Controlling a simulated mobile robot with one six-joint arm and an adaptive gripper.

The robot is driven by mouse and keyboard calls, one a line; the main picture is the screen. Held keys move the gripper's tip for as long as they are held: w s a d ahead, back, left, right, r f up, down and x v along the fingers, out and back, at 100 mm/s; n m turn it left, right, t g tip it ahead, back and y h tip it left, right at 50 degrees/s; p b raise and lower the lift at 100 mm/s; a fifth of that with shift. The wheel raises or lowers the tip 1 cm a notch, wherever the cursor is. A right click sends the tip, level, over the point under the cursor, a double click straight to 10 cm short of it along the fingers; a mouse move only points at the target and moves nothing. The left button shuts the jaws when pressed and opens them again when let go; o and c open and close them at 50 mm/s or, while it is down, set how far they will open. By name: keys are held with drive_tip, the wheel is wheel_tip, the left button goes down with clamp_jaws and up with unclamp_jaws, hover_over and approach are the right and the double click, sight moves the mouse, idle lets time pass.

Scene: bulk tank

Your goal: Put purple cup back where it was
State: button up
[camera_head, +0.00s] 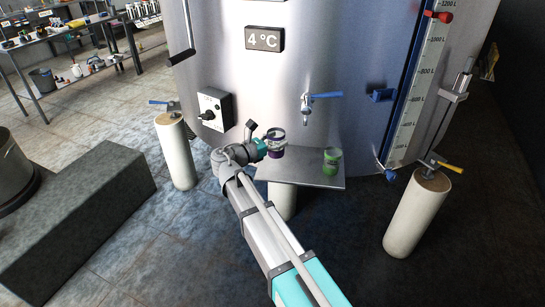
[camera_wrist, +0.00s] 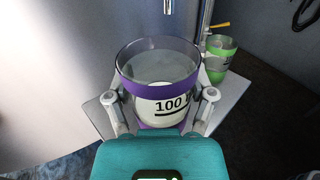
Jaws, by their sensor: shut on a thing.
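The purple cup (camera_head: 276,138) is a clear-rimmed cup with a purple band. In the wrist view the cup (camera_wrist: 158,88) shows a white label reading 100 and stands upright between the two fingers. My gripper (camera_head: 268,146) is shut on it, with a finger on each side in the wrist view (camera_wrist: 164,108). The cup is over the left part of a small metal shelf (camera_head: 302,174) on the tank front. I cannot tell whether it touches the shelf. A green cup (camera_head: 332,161) stands on the right part of the shelf; it also shows in the wrist view (camera_wrist: 219,55).
The steel tank (camera_head: 350,60) rises behind the shelf. A tap with a blue handle (camera_head: 322,95) sticks out above it. A switch box (camera_head: 212,108) is at left. White posts (camera_head: 174,150) stand on both sides. The shelf middle between the cups is clear.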

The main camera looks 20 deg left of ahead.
sight(274, 142)
drive_tip(key=shift+w+a+f+b, duration=0.4)
drive_tip(key=shift+w+f+b, duration=0.15)
drive_tip(key=shift+f, duration=0.25)
drive_tip(key=shift+w+a+f+b, duration=0.45)
drive_tip(key=shift+f+b, duration=0.2)
drive_tip(key=shift+f, duration=0.1)
drive_tip(key=shift+w+a+f+b, duration=0.25)
drive_tip(key=shift+w+f+b, duration=0.1)
drive_tip(key=shift+f+b, duration=1.65)
drive_tip(key=shift+f, duration=0.05)
drive_tip(key=o, duration=1.2)
drive_tip(key=shift+r, duration=0.15)
drive_tip(key=v, duration=1.2)
